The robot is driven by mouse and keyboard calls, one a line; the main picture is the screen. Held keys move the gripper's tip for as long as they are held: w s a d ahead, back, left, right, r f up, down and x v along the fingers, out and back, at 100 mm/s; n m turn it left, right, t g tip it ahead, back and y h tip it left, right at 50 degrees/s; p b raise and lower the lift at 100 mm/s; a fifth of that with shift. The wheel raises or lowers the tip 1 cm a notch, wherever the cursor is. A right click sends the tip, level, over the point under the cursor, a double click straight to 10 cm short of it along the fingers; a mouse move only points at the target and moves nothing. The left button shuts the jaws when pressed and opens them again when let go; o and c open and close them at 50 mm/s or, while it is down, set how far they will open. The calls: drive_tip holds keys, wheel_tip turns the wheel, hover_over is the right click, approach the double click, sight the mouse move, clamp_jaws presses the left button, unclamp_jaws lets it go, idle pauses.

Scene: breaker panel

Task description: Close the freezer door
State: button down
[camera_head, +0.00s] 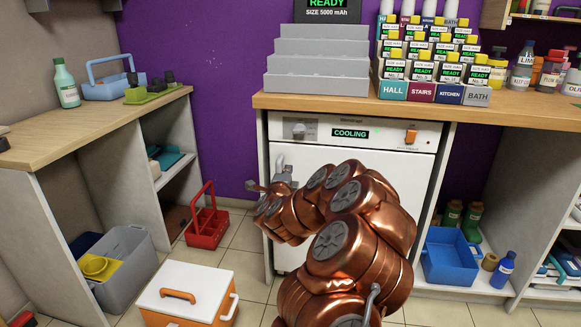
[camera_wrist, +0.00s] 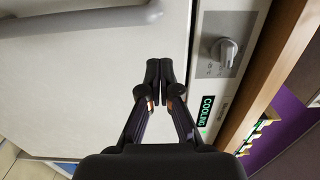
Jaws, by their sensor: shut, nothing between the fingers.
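The freezer is the white appliance under the counter in the head view, with a lit COOLING display (camera_head: 350,133) on its control panel. Its white door (camera_head: 400,170) looks flush below the panel with no clear gap, but my copper arm hides much of it. The grey door handle (camera_head: 281,172) is at the door's upper left; it also shows at the upper left of the wrist view (camera_wrist: 90,20). My gripper (camera_wrist: 159,66) is shut and empty in front of the door (camera_wrist: 90,90), near its panel edge and apart from the handle. Contact with the door cannot be told.
The wooden counter (camera_head: 520,112) above holds grey steps (camera_head: 317,75) and labelled battery racks. On the floor left are a red caddy (camera_head: 207,222), an orange and white cooler (camera_head: 187,290) and a grey bin (camera_head: 125,262). A blue bin (camera_head: 450,257) stands right of the freezer.

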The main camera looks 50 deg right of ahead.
drive_tip(key=b+v, duration=0.1)
drive_tip(key=v, duration=0.6)
drive_tip(key=shift+a, duration=0.1)
idle(0.6)
